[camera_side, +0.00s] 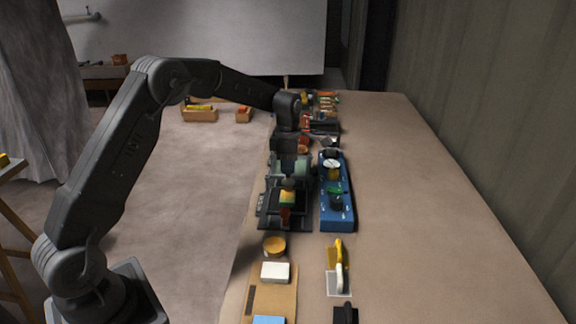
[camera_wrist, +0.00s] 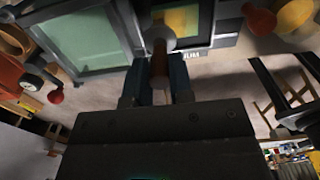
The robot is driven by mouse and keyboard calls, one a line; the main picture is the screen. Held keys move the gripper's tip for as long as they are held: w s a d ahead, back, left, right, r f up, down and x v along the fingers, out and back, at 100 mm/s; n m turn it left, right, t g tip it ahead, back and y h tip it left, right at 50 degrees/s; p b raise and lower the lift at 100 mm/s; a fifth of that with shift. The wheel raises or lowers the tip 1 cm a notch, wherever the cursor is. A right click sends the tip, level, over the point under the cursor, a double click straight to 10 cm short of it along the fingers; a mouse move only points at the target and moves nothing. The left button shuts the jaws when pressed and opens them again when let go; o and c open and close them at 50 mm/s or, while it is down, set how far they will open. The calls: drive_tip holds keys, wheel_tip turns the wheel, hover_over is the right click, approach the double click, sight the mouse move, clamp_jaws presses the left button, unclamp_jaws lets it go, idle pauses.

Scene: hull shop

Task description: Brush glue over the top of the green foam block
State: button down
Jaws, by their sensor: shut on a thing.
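My gripper (camera_wrist: 160,85) is shut on a slim brown handle (camera_wrist: 159,62), which I take to be the glue brush. A grey rounded part sits at its far end; bristles cannot be made out. A pale green, flat-topped thing (camera_wrist: 88,38) in a grey frame, likely the green foam block, lies to the left of the fingers in the wrist view. In the side view, pale green (camera_side: 303,169) shows in the dark fixture, just below my gripper (camera_side: 290,156). My gripper hides part of it there. I cannot tell whether the brush touches the green top.
A blue rack (camera_side: 338,222) with round items stands right of the fixture. In front are an orange-topped pot (camera_side: 274,246), a white block (camera_side: 275,272) on a board, and a yellow-handled tool (camera_side: 340,260). The bench's right side (camera_side: 430,220) is clear.

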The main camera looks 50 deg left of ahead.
drive_tip(key=shift+d, duration=0.1)
drive_tip(key=shift+s+d, duration=0.45)
drive_tip(key=shift+s, duration=0.1)
drive_tip(key=shift+d, duration=0.1)
drive_tip(key=shift+s+d, duration=0.45)
drive_tip(key=shift+s, duration=0.05)
drive_tip(key=shift+s+d, duration=0.1)
drive_tip(key=shift+s+d, duration=0.35)
drive_tip(key=shift+s, duration=0.05)
wheel_tip(320, 180, up, 6)
idle(0.6)
